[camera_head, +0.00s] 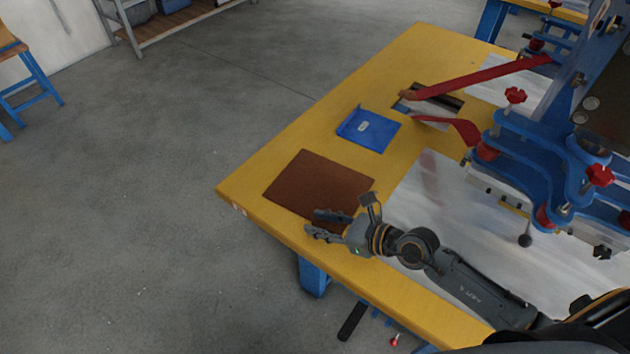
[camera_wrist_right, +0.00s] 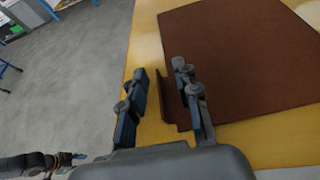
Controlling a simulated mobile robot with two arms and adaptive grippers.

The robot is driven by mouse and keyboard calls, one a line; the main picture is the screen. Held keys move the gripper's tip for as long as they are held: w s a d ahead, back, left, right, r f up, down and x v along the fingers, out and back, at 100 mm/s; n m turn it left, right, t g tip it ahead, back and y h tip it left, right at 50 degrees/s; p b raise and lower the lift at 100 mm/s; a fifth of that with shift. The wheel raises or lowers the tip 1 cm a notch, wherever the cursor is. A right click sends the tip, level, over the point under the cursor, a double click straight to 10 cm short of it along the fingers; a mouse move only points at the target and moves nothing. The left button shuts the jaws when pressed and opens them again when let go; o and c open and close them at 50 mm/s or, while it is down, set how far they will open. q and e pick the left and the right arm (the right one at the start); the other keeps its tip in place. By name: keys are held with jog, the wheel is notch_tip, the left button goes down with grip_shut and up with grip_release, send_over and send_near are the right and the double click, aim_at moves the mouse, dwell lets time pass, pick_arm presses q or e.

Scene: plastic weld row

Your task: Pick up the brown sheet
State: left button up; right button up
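The brown sheet (camera_head: 312,182) lies flat on the yellow table near its front left corner. It fills the upper right of the right wrist view (camera_wrist_right: 235,50). My right gripper (camera_head: 312,222) is at the sheet's near edge. In the wrist view its two fingers (camera_wrist_right: 160,72) are apart, with a narrow brown edge piece of the sheet between them. One finger overlaps the sheet's edge and hides part of it. I cannot tell whether either finger touches the sheet. A dark arm end, likely my left one, shows at the lower left of the wrist view (camera_wrist_right: 60,160).
A blue tray-like piece (camera_head: 370,129) lies behind the sheet on the yellow table (camera_head: 350,95). A blue press with red knobs (camera_head: 560,150) stands on the right over a white surface (camera_head: 430,205). Open grey floor lies left of the table.

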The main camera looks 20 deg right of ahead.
jog(key=shift+s, duration=0.2)
jog(key=shift+s+r, duration=0.1)
jog(key=shift+c, duration=0.4)
jog(key=c, duration=0.4)
grip_shut()
pick_arm(q)
jog(key=shift+s, duration=0.95)
jog(key=shift+w, duration=0.15)
pick_arm(e)
jog(key=shift+r, duration=0.1)
